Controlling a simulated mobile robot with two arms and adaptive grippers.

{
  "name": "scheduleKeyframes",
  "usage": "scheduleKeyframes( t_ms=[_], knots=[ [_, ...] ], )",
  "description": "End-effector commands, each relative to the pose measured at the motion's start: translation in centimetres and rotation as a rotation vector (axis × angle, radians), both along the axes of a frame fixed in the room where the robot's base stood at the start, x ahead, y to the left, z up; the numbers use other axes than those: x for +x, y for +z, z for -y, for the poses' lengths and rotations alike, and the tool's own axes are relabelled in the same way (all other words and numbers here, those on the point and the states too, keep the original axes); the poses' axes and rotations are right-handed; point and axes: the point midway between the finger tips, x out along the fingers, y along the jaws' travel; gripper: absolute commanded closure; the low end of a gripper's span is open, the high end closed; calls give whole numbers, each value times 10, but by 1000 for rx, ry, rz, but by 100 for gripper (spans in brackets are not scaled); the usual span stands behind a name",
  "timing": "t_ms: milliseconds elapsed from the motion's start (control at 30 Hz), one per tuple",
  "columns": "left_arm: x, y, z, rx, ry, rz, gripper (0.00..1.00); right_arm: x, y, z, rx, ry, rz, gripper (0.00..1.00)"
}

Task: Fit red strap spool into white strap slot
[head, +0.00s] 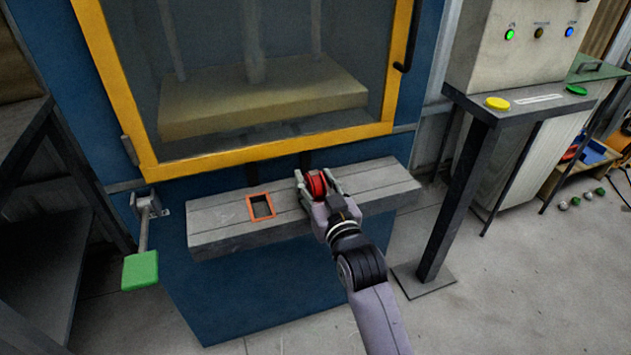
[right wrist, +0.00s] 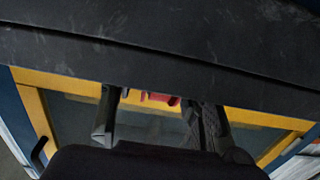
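The red strap spool (head: 317,183) is between the fingers of my right gripper (head: 318,185), over the right part of the grey ledge. Both fingers appear to be against its sides. In the right wrist view a strip of the red spool (right wrist: 160,97) shows between the two dark fingers; the rest is hidden. Whether the spool touches the ledge cannot be told. No white strap slot can be made out; the gripper and spool cover that part of the ledge. My left gripper is not in view.
The grey ledge (head: 225,231) juts from the blue machine. An orange-rimmed opening (head: 261,206) lies left of the spool. A yellow-framed window (head: 265,158) rises behind. A green pedal (head: 140,270) is at left; a dark post (head: 455,200) stands at right.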

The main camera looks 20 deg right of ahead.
Motion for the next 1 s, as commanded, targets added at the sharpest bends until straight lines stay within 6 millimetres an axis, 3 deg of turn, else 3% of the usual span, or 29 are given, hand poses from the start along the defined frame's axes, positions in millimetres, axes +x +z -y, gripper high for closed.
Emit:
scheduleKeyframes(
  t_ms=[367,533,700,1000],
  knots=[
    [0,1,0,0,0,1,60,-1,3,0,0,0,0,55],
    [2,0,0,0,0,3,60,-24,3,1,0,0,-2,55],
    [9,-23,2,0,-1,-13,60,-61,3,2,-1,0,-4,55],
    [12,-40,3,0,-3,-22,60,-109,2,4,0,1,-3,55]
  ],
)
